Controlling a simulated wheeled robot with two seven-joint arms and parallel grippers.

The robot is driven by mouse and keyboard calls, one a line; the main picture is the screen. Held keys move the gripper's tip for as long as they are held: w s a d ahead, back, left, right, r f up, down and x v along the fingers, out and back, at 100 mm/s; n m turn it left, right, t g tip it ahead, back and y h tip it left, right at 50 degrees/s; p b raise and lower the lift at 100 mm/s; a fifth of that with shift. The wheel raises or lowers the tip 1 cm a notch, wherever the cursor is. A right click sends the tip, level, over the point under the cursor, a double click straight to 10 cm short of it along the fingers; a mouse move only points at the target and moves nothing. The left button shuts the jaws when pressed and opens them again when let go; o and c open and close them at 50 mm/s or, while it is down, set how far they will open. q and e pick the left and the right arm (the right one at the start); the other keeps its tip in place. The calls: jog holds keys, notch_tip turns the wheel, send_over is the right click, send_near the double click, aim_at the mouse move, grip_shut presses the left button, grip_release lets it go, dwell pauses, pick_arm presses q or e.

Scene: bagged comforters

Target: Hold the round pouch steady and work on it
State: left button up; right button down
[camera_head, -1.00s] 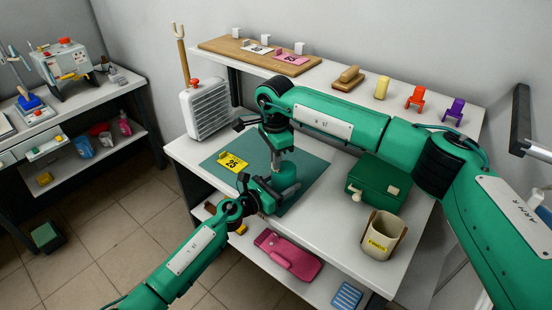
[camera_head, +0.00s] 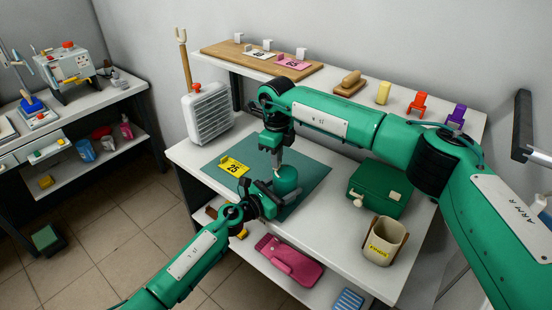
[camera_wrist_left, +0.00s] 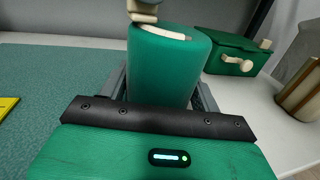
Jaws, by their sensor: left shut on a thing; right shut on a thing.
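The round pouch (camera_head: 288,180) is a green upright cylinder on the teal mat (camera_head: 311,188). In the left wrist view the pouch (camera_wrist_left: 165,68) stands between my left fingers, with a pale curved strip along its top edge. My left gripper (camera_head: 274,193) is shut on the pouch from the near left side. My right gripper (camera_head: 277,166) comes down from above to the left part of the pouch's top. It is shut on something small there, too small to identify. In the wrist view a beige piece (camera_wrist_left: 143,14) shows at the pouch's top.
A yellow card marked 25 (camera_head: 235,167) lies on the mat's left. A green box (camera_head: 377,188) with a knob and a cream bin (camera_head: 383,240) stand to the right. A white heater-like unit (camera_head: 207,112) stands behind left. A shelf (camera_head: 340,92) runs along the back.

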jog(key=m, duration=0.3)
jog(key=w+d+m, duration=0.1)
jog(key=m, duration=0.1)
jog(key=shift+m, duration=0.3)
jog(key=m, duration=0.3)
jog(key=d+m, duration=0.1)
jog(key=m, duration=0.1)
jog(key=shift+w, duration=0.3)
jog(key=c, duration=1.6)
grip_release()
jog(key=shift+o, duration=0.2)
